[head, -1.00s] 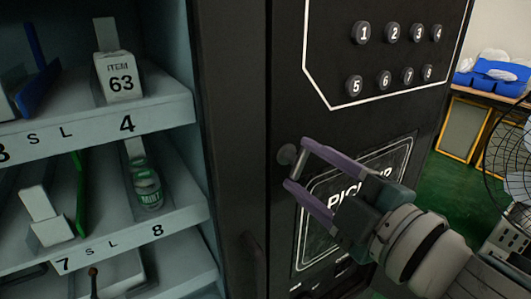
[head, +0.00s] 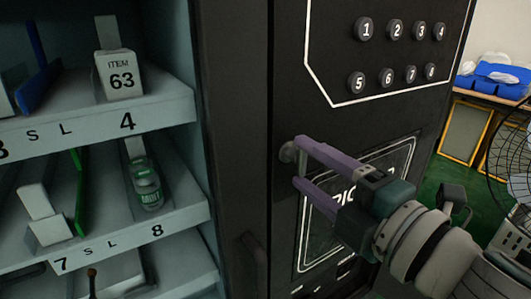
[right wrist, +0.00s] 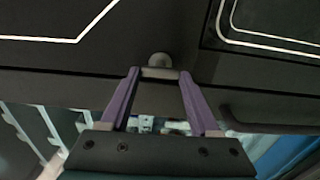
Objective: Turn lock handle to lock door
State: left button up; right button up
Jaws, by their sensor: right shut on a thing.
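The lock handle (head: 288,152) is a small round grey knob on the black front of the vending machine, left of the pickup panel (head: 355,195). In the right wrist view, the handle (right wrist: 159,60) shows its round hub, with a short grey bar between my fingertips. My right gripper (head: 297,161), with purple fingers, is shut on the handle's bar; it also shows in the right wrist view (right wrist: 160,74). In the head view the fingers hide most of the bar. The door's black edge (head: 235,130) stands beside the lit shelves. My left gripper is not in view.
Shelves at the left hold a white ITEM 63 box (head: 120,75) and a green-labelled bottle (head: 147,185). Numbered buttons (head: 387,77) sit above my right gripper. A wire fan (head: 510,160) and a table with blue bins (head: 495,75) stand at the right.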

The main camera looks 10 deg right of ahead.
jog(key=o, duration=1.4)
jog(key=shift+c, duration=0.2)
jog(key=b+v, duration=0.1)
jog(key=v, duration=0.9)
jog(key=shift+w+r, duration=0.1)
